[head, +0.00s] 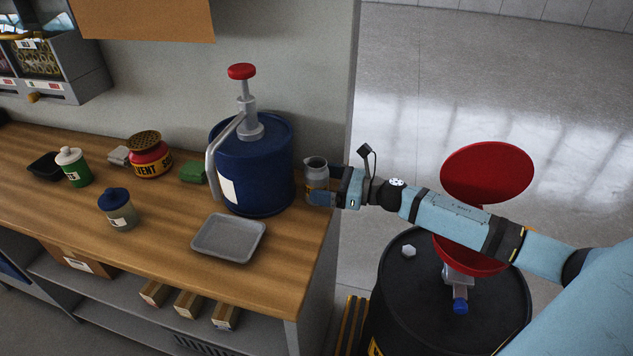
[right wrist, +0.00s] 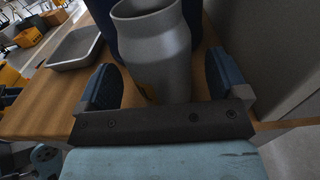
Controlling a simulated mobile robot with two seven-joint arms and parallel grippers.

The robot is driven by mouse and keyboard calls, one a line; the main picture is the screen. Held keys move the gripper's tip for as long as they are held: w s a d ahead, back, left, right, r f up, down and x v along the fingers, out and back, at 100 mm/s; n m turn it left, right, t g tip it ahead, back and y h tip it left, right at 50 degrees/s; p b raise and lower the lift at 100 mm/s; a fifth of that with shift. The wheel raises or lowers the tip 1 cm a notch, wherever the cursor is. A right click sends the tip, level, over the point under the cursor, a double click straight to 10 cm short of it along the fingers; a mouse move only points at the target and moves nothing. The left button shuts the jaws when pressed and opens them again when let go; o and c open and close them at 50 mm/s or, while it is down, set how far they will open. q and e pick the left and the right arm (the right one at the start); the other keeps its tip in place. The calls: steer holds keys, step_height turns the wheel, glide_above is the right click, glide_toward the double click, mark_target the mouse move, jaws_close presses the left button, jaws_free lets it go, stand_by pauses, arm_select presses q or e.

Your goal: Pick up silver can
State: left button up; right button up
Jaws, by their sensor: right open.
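The silver can (head: 316,172) stands upright near the right end of the wooden bench, just right of the blue drum. It looks grey and narrows toward an open top. In the right wrist view the can (right wrist: 158,55) stands between the two dark finger pads. My right gripper (head: 321,196) is at the can, low on its body; in the right wrist view the gripper (right wrist: 165,85) is open, with a finger on each side. A gap shows at the right finger; whether the left pad touches cannot be told. My left gripper is not in view.
The blue drum (head: 252,168) with a red-topped pump stands close beside the can. A grey tray (head: 262,226) lies in front. Several jars stand farther left. A wall (head: 320,70) rises behind the bench. A black barrel (head: 400,300) stands on the floor at right.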

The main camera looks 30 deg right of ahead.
steer(key=shift+x, duration=1.05)
steer(key=c, duration=1.1)
steer(key=shift+r, duration=0.2)
